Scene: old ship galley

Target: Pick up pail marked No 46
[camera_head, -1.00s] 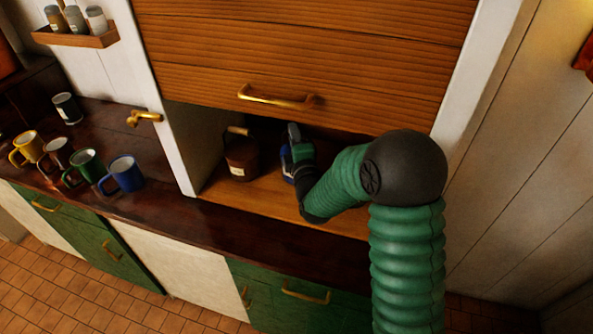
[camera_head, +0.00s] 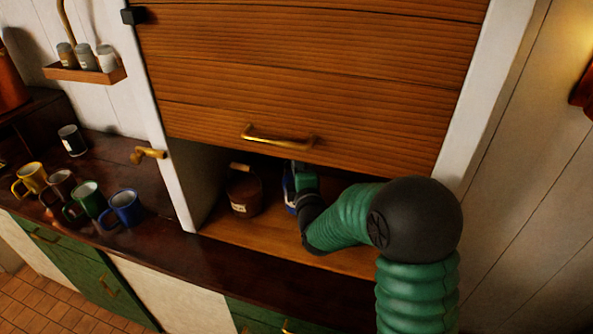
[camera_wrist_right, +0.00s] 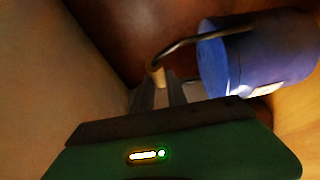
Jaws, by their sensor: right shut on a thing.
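A blue pail (camera_head: 289,193) is inside the half-open cabinet, mostly hidden behind my right gripper (camera_head: 297,173). In the right wrist view, the blue pail (camera_wrist_right: 262,55) lies to the right, with a dark wire handle and a partly visible white label. My right gripper (camera_wrist_right: 163,90) is shut on the pail's handle at its pale wooden grip. A brown pail (camera_head: 243,194) with a white label and wooden grip stands left of it on the shelf. I cannot read either label's number. Whether the blue pail touches the shelf is hidden. My left gripper is out of view.
The slatted shutter (camera_head: 310,85) with its brass handle (camera_head: 278,138) hangs low above my right arm. A white post (camera_head: 172,170) bounds the opening on the left. Several mugs (camera_head: 123,207) stand on the dark counter (camera_head: 240,270) to the left. The shelf front (camera_head: 245,232) is bare.

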